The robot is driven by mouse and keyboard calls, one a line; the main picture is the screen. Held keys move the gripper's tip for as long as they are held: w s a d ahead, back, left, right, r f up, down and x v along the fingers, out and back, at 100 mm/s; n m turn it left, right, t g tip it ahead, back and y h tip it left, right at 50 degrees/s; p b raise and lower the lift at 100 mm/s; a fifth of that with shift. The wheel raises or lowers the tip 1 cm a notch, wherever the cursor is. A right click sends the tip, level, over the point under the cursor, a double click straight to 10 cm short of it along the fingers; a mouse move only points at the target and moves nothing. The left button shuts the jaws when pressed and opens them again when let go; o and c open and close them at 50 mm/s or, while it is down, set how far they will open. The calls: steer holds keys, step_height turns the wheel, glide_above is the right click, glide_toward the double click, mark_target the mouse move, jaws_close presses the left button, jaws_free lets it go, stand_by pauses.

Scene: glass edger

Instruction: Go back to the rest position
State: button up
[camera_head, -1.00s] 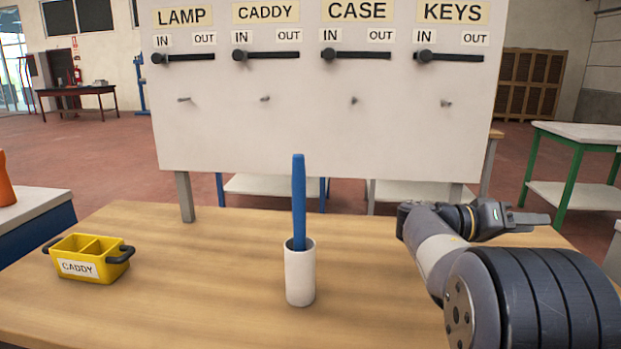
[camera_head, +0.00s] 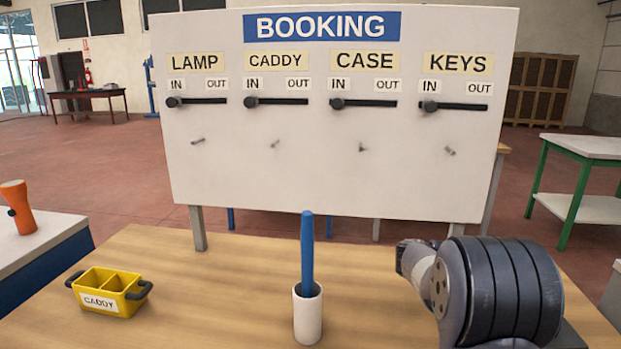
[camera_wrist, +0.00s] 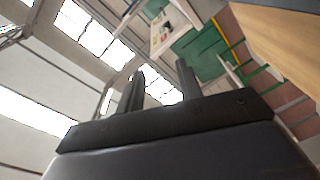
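My gripper (camera_wrist: 162,92) shows in the wrist view with its two dark fingers apart and nothing between them. In the head view my arm is folded at the right, over the table, and hides the gripper. The wrist view looks up past the fingers to the bright roof windows, with a wooden surface edge at the upper right.
On the wooden table (camera_head: 220,290) stand a yellow caddy (camera_head: 108,293) and a white cup (camera_head: 307,318) holding a blue stick (camera_head: 307,250). The booking board (camera_head: 330,180) stands behind, all sliders at IN. An orange lamp (camera_head: 18,208) is on a left bench.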

steer(key=shift+w+d+f+n+p, duration=0.1)
steer(key=shift+w+n+p, duration=0.65)
steer(key=shift+p, duration=1.1)
steer(key=shift+w+d+f+n+p, duration=0.1)
steer(key=shift+w+n+p, duration=0.6)
steer(key=shift+p, duration=1.1)
